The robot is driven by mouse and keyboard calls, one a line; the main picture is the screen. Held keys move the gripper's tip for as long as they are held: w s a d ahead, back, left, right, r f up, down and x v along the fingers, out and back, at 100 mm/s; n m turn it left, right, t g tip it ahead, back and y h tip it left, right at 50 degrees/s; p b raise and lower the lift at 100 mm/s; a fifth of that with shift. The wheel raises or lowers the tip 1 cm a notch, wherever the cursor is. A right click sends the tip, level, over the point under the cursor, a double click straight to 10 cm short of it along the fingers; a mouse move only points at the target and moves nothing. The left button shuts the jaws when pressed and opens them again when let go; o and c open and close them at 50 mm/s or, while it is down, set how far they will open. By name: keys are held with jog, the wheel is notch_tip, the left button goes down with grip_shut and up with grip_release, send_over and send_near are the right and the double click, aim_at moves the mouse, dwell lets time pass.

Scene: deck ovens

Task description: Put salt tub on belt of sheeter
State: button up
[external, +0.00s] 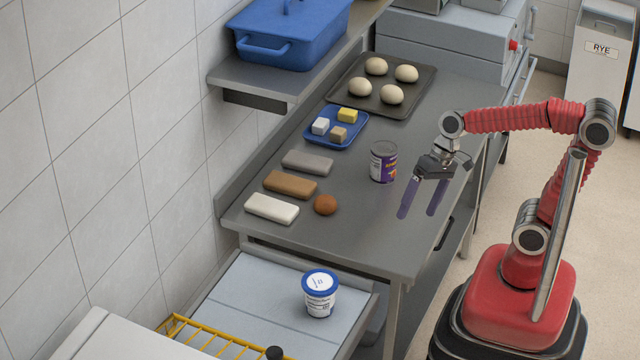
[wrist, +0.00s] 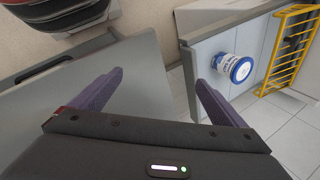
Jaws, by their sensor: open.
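A white tub with a blue lid (external: 320,293), which looks like the salt tub, stands upright on the pale belt (external: 258,285) of the sheeter, near the belt's right side. It also shows in the wrist view (wrist: 233,68) on the belt (wrist: 204,50). Its label is too small to read. My gripper (external: 420,207) is open and empty, with purple fingers pointing down over the right side of the steel table. It is apart from the tub, which is lower down and to the left.
A purple-labelled can (external: 383,162) stands close left of my gripper. Several blocks and a brown ball (external: 325,204) lie on the table (external: 380,235). A blue tray (external: 350,139) and a dough tray (external: 425,95) are farther back. A yellow guard (external: 205,338) crosses the sheeter.

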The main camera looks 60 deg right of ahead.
jog(key=s+d+r+n+t+h, duration=0.1)
jog(key=s+d+n+t+h, duration=0.2)
jog(key=d, duration=0.7)
jog(key=shift+s+d+r+n+h, duration=0.4)
jog(key=shift+s+n+h, duration=0.4)
jog(key=shift+n, duration=0.3)
jog(key=shift+o, duration=0.6)
